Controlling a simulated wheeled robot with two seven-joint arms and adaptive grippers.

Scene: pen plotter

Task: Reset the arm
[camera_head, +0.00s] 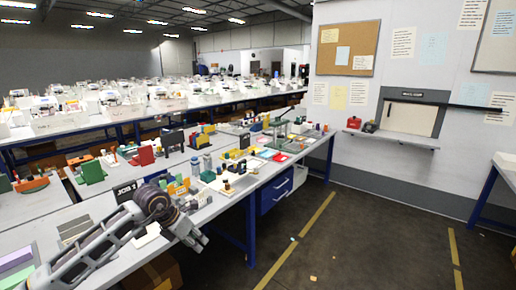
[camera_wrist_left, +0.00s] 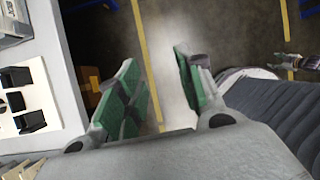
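My left gripper (camera_head: 196,240) is in the lower left of the head view, at the front edge of the long workbench, with its arm reaching in from the lower left corner. In the left wrist view the left gripper (camera_wrist_left: 156,62) has its two green-padded fingers spread wide, with only floor seen between them. It holds nothing. A small dark gripper-like part (camera_wrist_left: 292,62) at the right edge of the wrist view appears to be my right gripper; it is too small to tell its state. The head view does not show the right gripper. I cannot pick out a pen plotter with certainty.
The workbench (camera_head: 232,190) carries many small tools, bottles and coloured parts. A blue drawer unit (camera_head: 272,196) hangs below it. Open floor with yellow lines lies to the right. A wall shelf (camera_head: 390,139) and another table (camera_head: 507,167) stand farther right.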

